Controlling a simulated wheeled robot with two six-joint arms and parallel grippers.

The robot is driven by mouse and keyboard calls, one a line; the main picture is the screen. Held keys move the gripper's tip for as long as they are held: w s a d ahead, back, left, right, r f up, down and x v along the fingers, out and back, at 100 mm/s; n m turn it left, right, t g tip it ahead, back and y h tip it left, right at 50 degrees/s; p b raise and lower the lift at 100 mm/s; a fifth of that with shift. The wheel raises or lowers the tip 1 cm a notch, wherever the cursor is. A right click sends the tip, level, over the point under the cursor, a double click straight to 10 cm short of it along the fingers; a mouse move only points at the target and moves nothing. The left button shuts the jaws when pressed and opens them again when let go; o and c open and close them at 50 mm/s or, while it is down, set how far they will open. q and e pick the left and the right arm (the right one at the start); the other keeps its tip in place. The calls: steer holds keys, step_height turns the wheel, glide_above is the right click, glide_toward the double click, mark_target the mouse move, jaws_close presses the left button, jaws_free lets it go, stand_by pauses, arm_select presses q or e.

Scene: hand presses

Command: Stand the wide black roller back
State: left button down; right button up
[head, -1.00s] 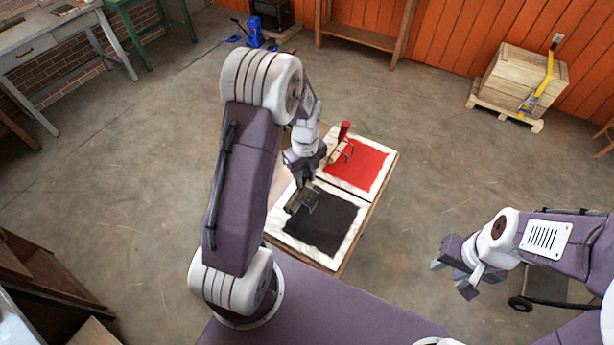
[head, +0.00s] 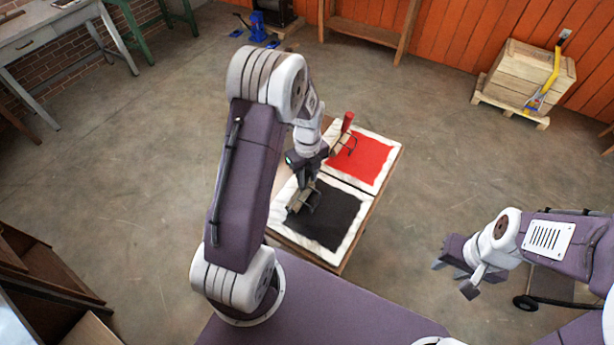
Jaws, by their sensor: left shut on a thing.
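The wide black roller (head: 303,201) is at the left edge of the black ink patch (head: 335,222) on a white slab. My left gripper (head: 305,184) points down right above it and is shut on it, the fingers partly hidden by the wrist. Whether the roller touches the ink is hard to tell. A second roller with a red handle (head: 347,122) stands by the red ink patch (head: 362,160) on the farther slab. My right gripper (head: 458,277) is open and empty, off to the right, well away from the slabs.
Both slabs lie on a small wooden table (head: 369,226). A wooden crate on a pallet (head: 527,75) stands at the back right. A grey table (head: 50,33) is at the upper left. The concrete floor around the small table is clear.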

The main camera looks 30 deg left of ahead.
arm_select(q)
steer(key=c, duration=0.6)
jaws_free()
step_height(320, 180, up, 9)
steer(key=p, duration=0.8)
steer(key=shift+w+r, duration=0.1)
steer(key=shift+w, duration=0.05)
